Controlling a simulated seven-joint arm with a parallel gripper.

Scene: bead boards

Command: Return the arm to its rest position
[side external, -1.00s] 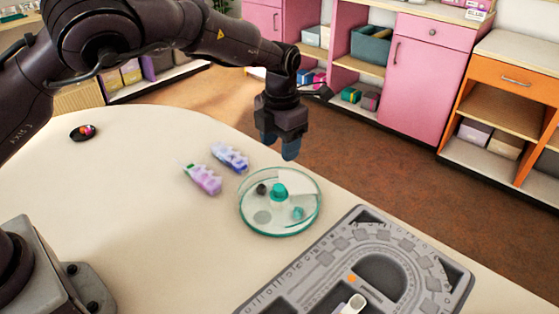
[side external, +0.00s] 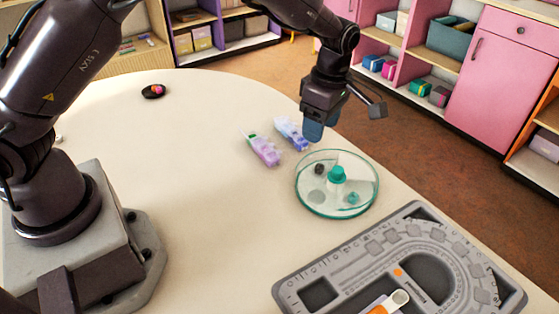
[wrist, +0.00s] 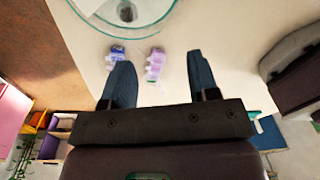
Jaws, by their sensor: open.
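My gripper (side external: 314,128) hangs above the table in the side external view, near the far side of the round glass dish (side external: 337,213). In the wrist view its two blue fingers (wrist: 158,88) are spread apart with nothing held between them. A pink-purple bead tube (side external: 263,150) and a blue-purple one (side external: 290,134) lie on the table close to the gripper. In the wrist view the pink-purple tube (wrist: 155,64) shows between the fingers, farther away, and the blue one (wrist: 117,54) sits near the left finger.
The dish holds a teal-capped bottle (side external: 337,180) and small pieces. A grey bead board (side external: 345,262) with an orange-and-white tool (side external: 390,303) lies at the front right. The table's left-middle (side external: 200,150) is clear.

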